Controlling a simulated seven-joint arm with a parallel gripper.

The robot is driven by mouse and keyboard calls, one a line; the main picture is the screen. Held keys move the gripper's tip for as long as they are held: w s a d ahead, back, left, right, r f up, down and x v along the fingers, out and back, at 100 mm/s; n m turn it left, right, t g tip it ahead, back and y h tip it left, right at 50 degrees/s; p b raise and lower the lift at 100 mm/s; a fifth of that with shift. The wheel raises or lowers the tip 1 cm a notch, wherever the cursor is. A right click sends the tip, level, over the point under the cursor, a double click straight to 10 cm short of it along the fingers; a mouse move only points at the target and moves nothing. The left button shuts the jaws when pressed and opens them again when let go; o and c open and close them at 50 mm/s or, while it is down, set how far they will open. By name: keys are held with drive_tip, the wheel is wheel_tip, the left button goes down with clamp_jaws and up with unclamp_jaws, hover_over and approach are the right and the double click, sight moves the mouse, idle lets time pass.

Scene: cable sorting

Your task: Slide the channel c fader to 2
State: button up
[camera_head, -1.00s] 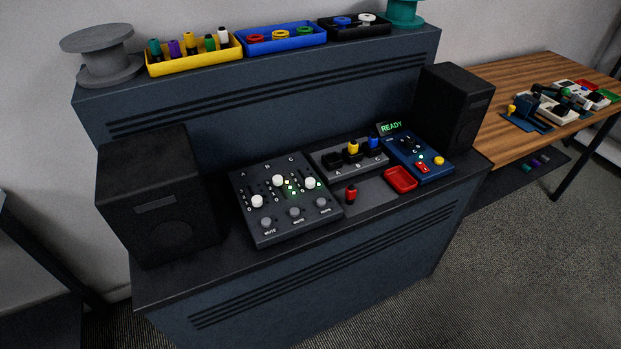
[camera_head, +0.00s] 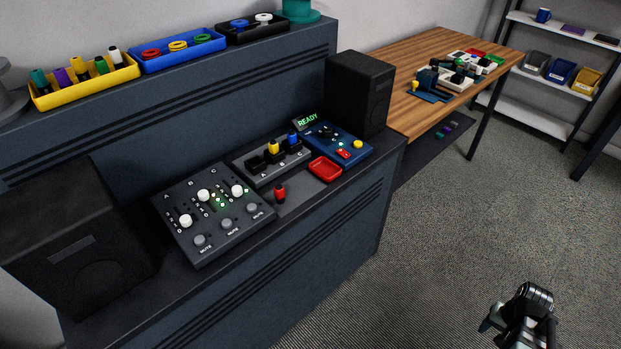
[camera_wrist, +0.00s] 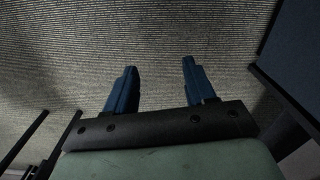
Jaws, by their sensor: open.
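The mixer panel (camera_head: 183,250) with faders A, B and C stands on the dark console's desk, in the head view. Its channel C fader (camera_head: 237,191) has a white cap and is the rightmost of three. The cap sits toward the near end of its slot; the exact mark is too small to read. Fader A (camera_head: 186,221) is also near its lower end, and fader B (camera_head: 204,196) sits higher. My gripper (camera_wrist: 159,68) is open and empty over the carpet in the wrist view. In the head view, part of my arm shows at the lower right, well away from the mixer.
A black speaker (camera_head: 75,260) stands left of the mixer, another (camera_head: 358,90) at the desk's right. Beside the mixer are a plug block (camera_head: 262,178), a red tray (camera_head: 325,169) and a blue panel (camera_head: 365,158). Open carpet (camera_head: 430,240) lies right of the console.

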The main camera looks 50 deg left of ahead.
drive_tip(key=w+a+r+n+t, duration=0.1)
drive_tip(key=w+a+r+n, duration=0.1)
drive_tip(key=a+r, duration=0.45)
drive_tip(key=w+a+r+n, duration=0.1)
drive_tip(key=w+a+r, duration=0.15)
drive_tip(key=a, duration=0.75)
drive_tip(key=s+a+r+n+y, duration=0.1)
drive_tip(key=s+a+r, duration=0.1)
drive_tip(key=a+r, duration=0.35)
drive_tip(key=s+a+r+n, duration=0.2)
drive_tip(key=a, duration=0.6)
drive_tip(key=s+a+r+n+y, duration=0.1)
drive_tip(key=s+a+r, duration=0.15)
drive_tip(key=a, duration=0.45)
drive_tip(key=n+y, duration=0.2)
drive_tip(key=n, duration=0.5)
approach(236, 188)
drive_tip(key=x, duration=0.8)
drive_tip(key=shift+f, duration=0.35)
clamp_jaws()
drive_tip(key=shift+a, duration=0.1)
